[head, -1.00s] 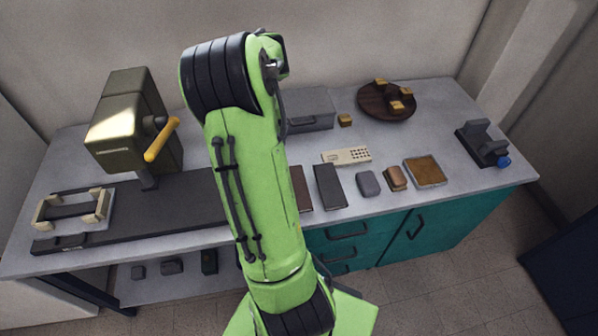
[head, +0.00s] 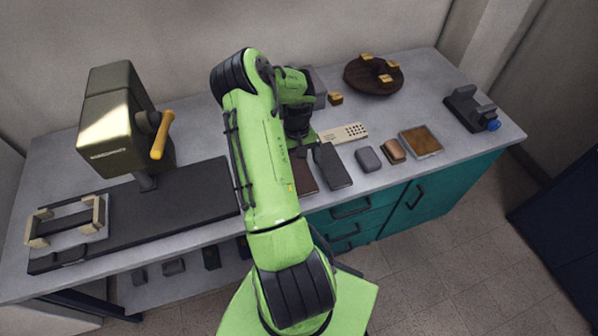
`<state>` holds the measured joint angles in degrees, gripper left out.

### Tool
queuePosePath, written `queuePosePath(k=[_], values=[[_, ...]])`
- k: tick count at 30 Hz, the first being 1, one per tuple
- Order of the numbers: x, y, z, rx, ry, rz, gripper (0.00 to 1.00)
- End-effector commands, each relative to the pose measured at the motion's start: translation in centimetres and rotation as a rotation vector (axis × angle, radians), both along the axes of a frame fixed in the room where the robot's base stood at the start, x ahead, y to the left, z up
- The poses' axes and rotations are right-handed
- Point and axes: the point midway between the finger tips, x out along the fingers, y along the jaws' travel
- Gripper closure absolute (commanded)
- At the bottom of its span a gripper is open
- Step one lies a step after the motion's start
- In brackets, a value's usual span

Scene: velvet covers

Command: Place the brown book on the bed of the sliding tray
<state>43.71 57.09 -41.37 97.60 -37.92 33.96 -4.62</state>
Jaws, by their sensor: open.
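The brown book (head: 303,178) lies on the bench just right of my arm, beside a dark grey book (head: 331,166). My arm covers part of it. The sliding tray (head: 94,235), a pale plate with cream corner blocks around a dark bed, sits at the left end of a long dark base. My gripper (head: 302,141) shows as a small dark shape beneath the wrist, pointing down above the far end of the brown book. It is open and appears empty; its fingertips are hard to make out.
A press (head: 120,120) with a yellow lever (head: 161,136) stands over the dark base (head: 180,205). Right of the books lie a grey block (head: 368,159), a brown block (head: 393,151) and a square tray (head: 421,142).

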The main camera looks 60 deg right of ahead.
Motion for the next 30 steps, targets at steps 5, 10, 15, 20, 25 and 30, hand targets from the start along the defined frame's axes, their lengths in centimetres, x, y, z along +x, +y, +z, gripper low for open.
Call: queuePosePath(k=[5,10,15,20,25,30], values=[[-0.2,0.3,-2.8,0.001,0.001,0.000,0.00],[-0.1,0.3,-3.0,-0.001,-0.001,0.000,0.00],[-0.1,0.3,-3.0,-0.001,-0.001,0.000,0.17],[-0.1,0.3,-3.0,-0.001,-0.001,0.000,0.41],[-0.1,0.3,-3.0,-0.001,-0.001,0.000,0.67],[-0.1,0.3,-2.8,-0.001,-0.001,0.000,0.67]])
